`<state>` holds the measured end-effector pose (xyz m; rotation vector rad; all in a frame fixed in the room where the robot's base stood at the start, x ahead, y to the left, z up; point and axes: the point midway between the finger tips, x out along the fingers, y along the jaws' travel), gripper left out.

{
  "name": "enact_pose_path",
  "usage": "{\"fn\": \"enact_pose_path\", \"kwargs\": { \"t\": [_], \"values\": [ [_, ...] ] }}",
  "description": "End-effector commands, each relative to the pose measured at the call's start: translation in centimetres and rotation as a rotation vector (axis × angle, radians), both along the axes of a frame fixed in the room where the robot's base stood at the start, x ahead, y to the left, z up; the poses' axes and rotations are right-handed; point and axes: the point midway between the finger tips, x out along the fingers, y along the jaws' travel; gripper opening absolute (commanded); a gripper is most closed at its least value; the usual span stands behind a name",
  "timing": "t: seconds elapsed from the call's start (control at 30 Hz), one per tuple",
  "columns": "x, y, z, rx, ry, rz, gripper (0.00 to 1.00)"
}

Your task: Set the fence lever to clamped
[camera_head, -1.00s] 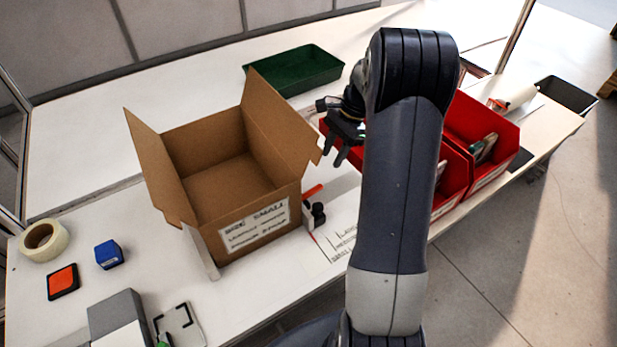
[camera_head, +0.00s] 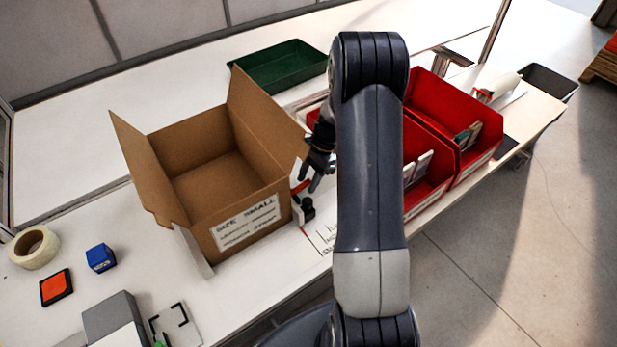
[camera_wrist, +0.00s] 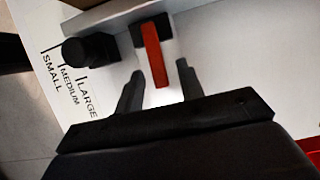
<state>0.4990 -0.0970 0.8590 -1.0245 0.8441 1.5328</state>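The fence lever (camera_wrist: 153,55) is a red bar on a black pivot in the wrist view, pointing towards my gripper. In the head view only a little red of the lever (camera_head: 300,187) shows, beside the box's right side. A black knob (camera_wrist: 90,50) stands left of it; the knob also shows in the head view (camera_head: 306,207). My gripper (camera_wrist: 158,82) is open, with one finger on each side of the lever's near end. I cannot tell whether either finger touches it. In the head view my gripper (camera_head: 315,183) is just above the lever area.
An open cardboard box (camera_head: 240,222) stands close left of the lever. Red bins (camera_head: 432,192) stand to the right, partly behind my arm. A size scale reading small, medium, large (camera_wrist: 70,85) lies beside the knob. A green tray (camera_head: 280,68) is at the back.

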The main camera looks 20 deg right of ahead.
Motion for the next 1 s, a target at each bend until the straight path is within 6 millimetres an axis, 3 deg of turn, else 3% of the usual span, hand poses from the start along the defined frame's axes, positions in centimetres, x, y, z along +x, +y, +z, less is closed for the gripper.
{"fn": "enact_pose_path", "kwargs": {
  "t": [0.07, 0.5, 0.73, 1.0],
  "values": [
    [0.0, 0.0, 0.0, 0.0, 0.0, 0.0, 0.36],
    [0.0, 0.0, 0.0, 0.0, 0.0, 0.0, 0.01],
    [0.0, -0.1, -0.2, 0.015, 0.005, -0.001, 0.0],
    [0.1, -0.5, -1.2, 0.173, 0.035, -0.004, 0.0]
  ]
}}
